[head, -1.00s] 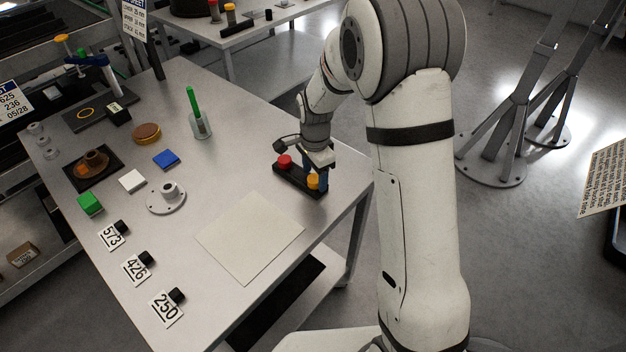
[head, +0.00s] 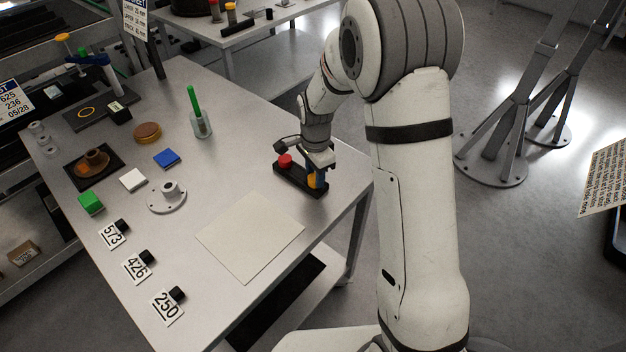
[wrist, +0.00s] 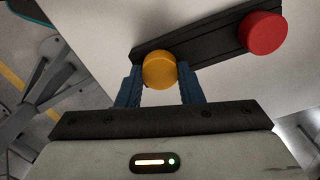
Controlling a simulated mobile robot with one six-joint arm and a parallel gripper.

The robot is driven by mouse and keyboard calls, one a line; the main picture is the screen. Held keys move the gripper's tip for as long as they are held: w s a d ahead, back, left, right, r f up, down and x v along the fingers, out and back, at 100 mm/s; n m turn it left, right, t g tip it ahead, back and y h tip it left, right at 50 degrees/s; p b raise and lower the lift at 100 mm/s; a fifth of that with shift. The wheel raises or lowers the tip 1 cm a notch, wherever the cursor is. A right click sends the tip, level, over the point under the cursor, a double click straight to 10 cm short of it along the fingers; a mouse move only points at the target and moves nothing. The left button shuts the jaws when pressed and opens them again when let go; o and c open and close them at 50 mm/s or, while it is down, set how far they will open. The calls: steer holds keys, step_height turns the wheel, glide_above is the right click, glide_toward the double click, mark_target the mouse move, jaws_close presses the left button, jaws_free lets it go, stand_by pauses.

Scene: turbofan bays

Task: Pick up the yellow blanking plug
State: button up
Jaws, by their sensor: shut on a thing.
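The yellow blanking plug (wrist: 159,70) sits at one end of a black holder (wrist: 205,50), between the two blue fingers of my gripper (wrist: 160,88) in the wrist view. My gripper is shut on the plug. In the head view the plug (head: 312,181) is partly hidden behind my gripper (head: 319,178), at the holder's near right end. A red plug (head: 285,161) stands at the other end of the black holder (head: 297,181). It also shows in the wrist view (wrist: 262,33), clear of my fingers.
The holder lies near the right edge of the grey table (head: 235,130). A beige sheet (head: 250,235) lies in front of it. A flanged part (head: 168,200), a blue block (head: 167,158) and a cup with a green rod (head: 199,122) stand to the left.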

step_height(320, 180, up, 10)
steer(key=b, duration=0.1)
stand_by(0.4)
stand_by(0.5)
